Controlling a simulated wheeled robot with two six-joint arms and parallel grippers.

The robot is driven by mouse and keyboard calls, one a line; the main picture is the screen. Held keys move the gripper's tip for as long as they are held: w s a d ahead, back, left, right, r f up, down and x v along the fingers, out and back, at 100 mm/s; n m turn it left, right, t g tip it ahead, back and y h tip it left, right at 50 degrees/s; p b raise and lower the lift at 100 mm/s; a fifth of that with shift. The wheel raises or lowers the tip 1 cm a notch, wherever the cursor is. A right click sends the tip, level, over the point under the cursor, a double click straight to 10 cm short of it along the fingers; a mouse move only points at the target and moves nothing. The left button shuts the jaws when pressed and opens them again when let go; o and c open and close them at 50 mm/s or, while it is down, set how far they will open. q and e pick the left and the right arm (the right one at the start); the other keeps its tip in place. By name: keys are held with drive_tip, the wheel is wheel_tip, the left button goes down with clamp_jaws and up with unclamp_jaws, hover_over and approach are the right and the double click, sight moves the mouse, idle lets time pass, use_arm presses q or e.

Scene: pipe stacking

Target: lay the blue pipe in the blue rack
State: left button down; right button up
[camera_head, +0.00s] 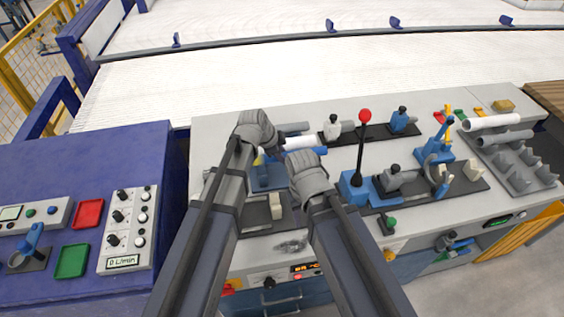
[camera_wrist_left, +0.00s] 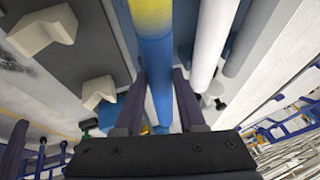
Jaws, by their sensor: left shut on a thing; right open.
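The blue pipe with a yellow band (camera_wrist_left: 160,75) runs between the two dark fingers of my left gripper (camera_wrist_left: 155,105), which is shut on it. In the head view my left gripper (camera_head: 271,142) is over the bench, and a short blue piece of the pipe (camera_head: 320,151) shows beyond the hands. A blue block-like part (camera_head: 268,180) is under the hands; I cannot tell whether it is the blue rack. My right gripper (camera_head: 294,156) is open, close beside the left one; its fingertips are mostly hidden.
A white pipe (camera_head: 302,143) and a grey pipe (camera_head: 293,127) lie close behind the hands. A red-knobbed lever (camera_head: 364,116) stands to the right. Cream hooks (camera_wrist_left: 98,92) stand near the held pipe.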

sight(273, 159)
use_arm(q)
drive_tip(key=shift+w+a+f, duration=0.1)
drive_tip(key=shift+w+a, duration=0.15)
drive_tip(key=shift+w, duration=0.35)
drive_tip(key=shift+s+f+b, duration=0.1)
drive_tip(key=shift+f+b, duration=0.1)
drive_tip(key=shift+b, duration=0.1)
wheel_tip(273, 159, down, 6)
drive_tip(key=b, duration=0.6)
drive_tip(key=shift+f, duration=0.1)
use_arm(e)
drive_tip(key=f, duration=0.7)
drive_tip(key=shift+w+a, duration=0.1)
drive_tip(key=shift+w, duration=0.15)
use_arm(q)
drive_tip(key=shift+c, duration=2.1)
unclamp_jaws()
drive_tip(key=p+v, duration=0.7)
drive_tip(key=v, duration=0.1)
drive_tip(key=shift+d, duration=0.1)
drive_tip(key=shift+f, duration=0.1)
use_arm(e)
wheel_tip(273, 159, up, 7)
